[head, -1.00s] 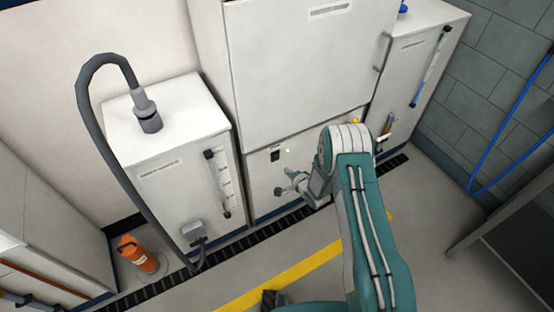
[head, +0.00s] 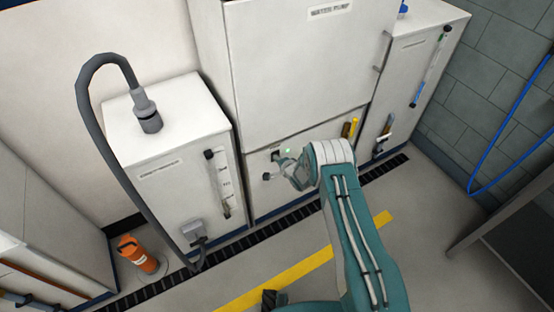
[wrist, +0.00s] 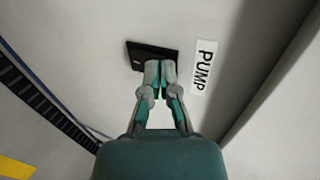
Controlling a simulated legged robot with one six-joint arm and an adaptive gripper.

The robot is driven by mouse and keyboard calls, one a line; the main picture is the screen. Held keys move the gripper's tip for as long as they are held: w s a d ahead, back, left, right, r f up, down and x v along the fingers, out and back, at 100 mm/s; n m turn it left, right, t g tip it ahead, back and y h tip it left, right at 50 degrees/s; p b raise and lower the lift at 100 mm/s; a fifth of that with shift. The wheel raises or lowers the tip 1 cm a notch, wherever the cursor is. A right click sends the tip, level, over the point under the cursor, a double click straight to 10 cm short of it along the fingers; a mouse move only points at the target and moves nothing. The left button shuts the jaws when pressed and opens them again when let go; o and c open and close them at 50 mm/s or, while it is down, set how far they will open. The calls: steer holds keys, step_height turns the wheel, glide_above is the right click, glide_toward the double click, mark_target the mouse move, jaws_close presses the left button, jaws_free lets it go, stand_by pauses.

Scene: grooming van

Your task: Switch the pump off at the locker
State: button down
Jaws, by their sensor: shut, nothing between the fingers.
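The white locker (head: 290,75) with a "WATER PUMP" label stands at the back centre in the head view. In the wrist view the black plate (wrist: 134,50) sits left of a "PUMP" label (wrist: 204,66). My gripper (head: 274,168) is at the plate in the head view. Its closed fingertips (wrist: 160,66) overlap the plate's lower right part in the wrist view and hide some of it. I cannot tell whether they touch it, or the switch's position.
A white cabinet (head: 170,150) with a grey hose (head: 95,125) stands left, with an orange cylinder (head: 138,253) on the floor. A yellow handle (head: 350,127) is right of my gripper. A dark floor grating (head: 262,224) runs before the lockers.

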steer(key=shift+w+a+r, duration=0.2)
steer(key=shift+w+a, duration=0.15)
steer(key=shift+w, duration=0.1)
steer(key=shift+r, duration=0.8)
